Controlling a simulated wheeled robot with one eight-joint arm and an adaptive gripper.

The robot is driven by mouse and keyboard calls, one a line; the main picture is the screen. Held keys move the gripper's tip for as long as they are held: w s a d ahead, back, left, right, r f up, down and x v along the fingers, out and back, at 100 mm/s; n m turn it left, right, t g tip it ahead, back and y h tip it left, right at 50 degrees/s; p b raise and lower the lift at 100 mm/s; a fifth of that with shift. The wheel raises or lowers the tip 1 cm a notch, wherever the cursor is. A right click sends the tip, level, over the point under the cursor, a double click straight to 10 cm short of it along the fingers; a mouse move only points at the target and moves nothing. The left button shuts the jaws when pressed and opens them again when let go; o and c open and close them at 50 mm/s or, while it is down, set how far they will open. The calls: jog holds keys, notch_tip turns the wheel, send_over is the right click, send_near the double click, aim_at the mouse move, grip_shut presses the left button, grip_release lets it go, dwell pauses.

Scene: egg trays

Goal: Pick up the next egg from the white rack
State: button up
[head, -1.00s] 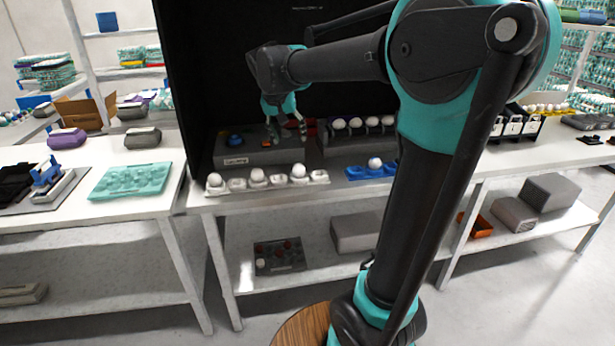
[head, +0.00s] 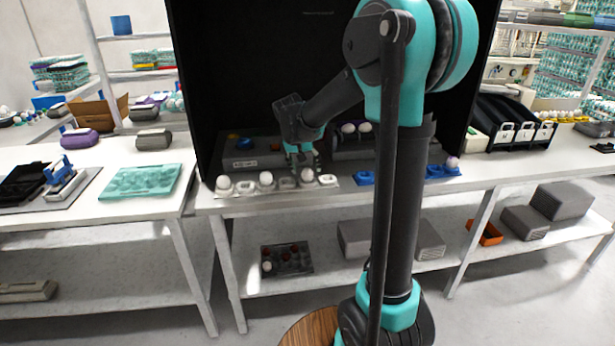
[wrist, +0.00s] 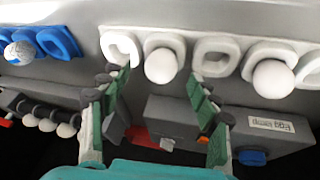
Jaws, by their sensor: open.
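The white rack (head: 338,184) lies along the front edge of the middle table. It holds three white eggs with empty cups between them: a left egg (head: 223,182), a middle egg (head: 266,179) and a right egg (head: 307,175). My gripper (head: 301,170) is open and empty, pointing down at the right egg. In the wrist view, where the rack shows the other way round, the right egg (wrist: 160,66) appears between and just beyond the fingertips (wrist: 155,82). I see no contact. The middle egg (wrist: 272,79) sits to the right there.
A blue rack (head: 366,178) with an egg (wrist: 20,52) stands right of the white rack, partly hidden by my arm. Behind are the grey egg lamp box (head: 245,160) and a dark rack with eggs (wrist: 33,110). Dark panels enclose the back.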

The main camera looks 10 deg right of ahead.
aim_at(306, 170)
jog(key=shift+x, duration=1.7)
jog(key=c, duration=0.8)
jog(key=shift+o, duration=0.2)
